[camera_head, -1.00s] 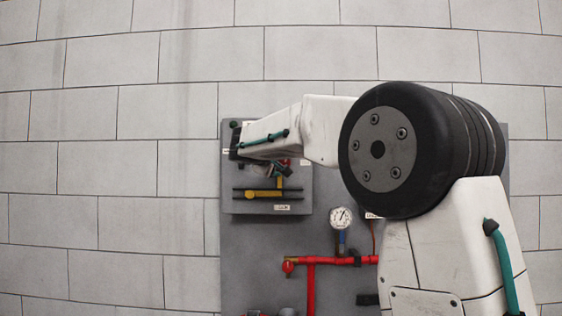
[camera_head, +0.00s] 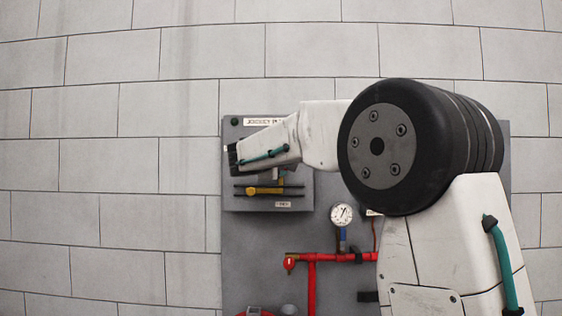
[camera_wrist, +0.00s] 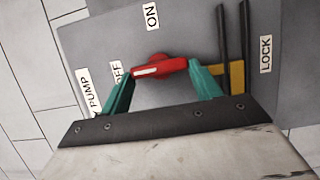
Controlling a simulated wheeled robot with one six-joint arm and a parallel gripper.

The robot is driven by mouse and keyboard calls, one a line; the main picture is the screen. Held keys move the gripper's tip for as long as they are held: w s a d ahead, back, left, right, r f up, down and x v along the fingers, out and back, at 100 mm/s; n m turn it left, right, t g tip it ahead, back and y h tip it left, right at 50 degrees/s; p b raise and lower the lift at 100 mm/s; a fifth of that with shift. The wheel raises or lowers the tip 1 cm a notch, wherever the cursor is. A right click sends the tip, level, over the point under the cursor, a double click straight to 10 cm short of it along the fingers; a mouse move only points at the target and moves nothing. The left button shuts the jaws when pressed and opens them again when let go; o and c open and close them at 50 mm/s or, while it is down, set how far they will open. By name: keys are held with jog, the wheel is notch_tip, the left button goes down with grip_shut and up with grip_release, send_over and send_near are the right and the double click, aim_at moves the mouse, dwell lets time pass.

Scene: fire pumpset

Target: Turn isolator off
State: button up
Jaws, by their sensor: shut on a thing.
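The isolator's red rotary handle (camera_wrist: 160,67) shows in the wrist view between the two teal fingers of my gripper (camera_wrist: 163,79). My gripper is shut on the handle, with a finger at each end. The handle lies nearly crosswise in that view, its white-marked end pointing left toward the partly covered OFF label (camera_wrist: 116,70). The ON label (camera_wrist: 152,15) is above it. In the head view my arm hides the handle and most of the gripper in front of the grey isolator panel (camera_head: 232,200).
A yellow lock piece (camera_wrist: 237,77) on dark rails sits right of the handle, near the LOCK label (camera_wrist: 265,54). In the head view, a pressure gauge (camera_head: 341,215) and red pipes (camera_head: 325,257) are below the panel. The block wall (camera_head: 110,210) at left is clear.

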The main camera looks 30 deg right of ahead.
jog(key=shift+f, duration=0.1)
jog(key=o, duration=1)
jog(key=v, duration=0.7)
jog(key=shift+s+a, duration=0.25)
jog(key=shift+a, duration=0.05)
jog(key=shift+f, duration=0.15)
